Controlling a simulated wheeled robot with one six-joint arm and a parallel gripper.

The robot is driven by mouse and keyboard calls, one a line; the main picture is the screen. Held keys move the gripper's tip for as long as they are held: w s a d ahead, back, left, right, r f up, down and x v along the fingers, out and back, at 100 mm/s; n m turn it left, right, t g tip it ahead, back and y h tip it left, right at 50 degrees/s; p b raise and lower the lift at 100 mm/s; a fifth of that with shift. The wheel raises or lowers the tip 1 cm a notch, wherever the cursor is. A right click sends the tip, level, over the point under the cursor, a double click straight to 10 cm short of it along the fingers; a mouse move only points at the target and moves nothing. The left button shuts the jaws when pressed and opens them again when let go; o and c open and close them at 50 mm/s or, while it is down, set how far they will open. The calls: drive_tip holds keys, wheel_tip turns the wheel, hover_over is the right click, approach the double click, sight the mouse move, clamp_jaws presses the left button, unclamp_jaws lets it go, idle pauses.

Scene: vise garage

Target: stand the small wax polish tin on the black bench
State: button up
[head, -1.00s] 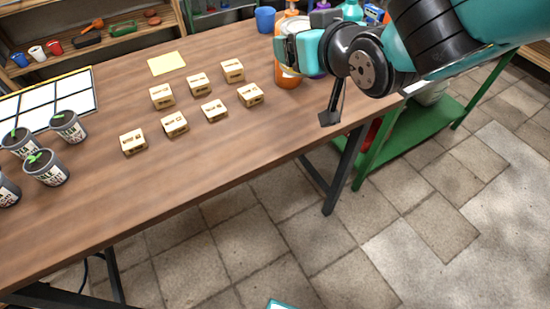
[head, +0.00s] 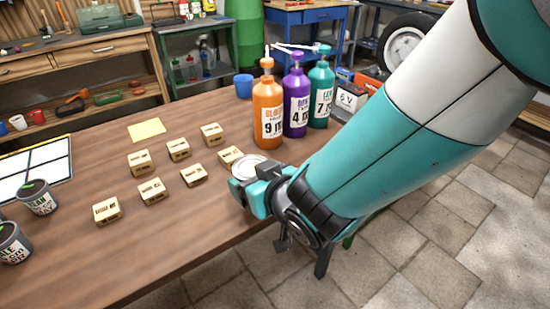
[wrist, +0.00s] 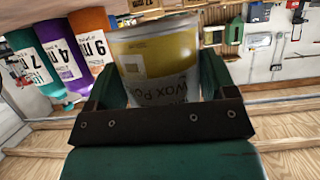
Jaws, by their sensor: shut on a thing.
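The wax polish tin (wrist: 160,60), with a yellow and pale grey label, sits between the two green fingers of my gripper (wrist: 160,82) in the wrist view. My gripper is shut on it. In the head view, the tin's round pale top (head: 247,166) shows at the left of my gripper (head: 258,186), near the front right edge of the brown-topped table with black legs (head: 150,232). The tin's lower part is hidden behind my gripper. I cannot tell whether it touches the tabletop. No other bench in view is clearly black.
Several small wooden blocks (head: 152,191) stand left of the tin, one (head: 229,156) close behind it. Orange (head: 268,113), purple (head: 296,102) and teal (head: 320,93) bottles stand behind. The front middle is clear.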

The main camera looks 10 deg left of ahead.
drive_tip(key=shift+f, duration=1.95)
drive_tip(key=o, duration=1)
drive_tip(key=shift+f, duration=0.1)
drive_tip(key=o, duration=0.4)
drive_tip(key=shift+c, duration=0.2)
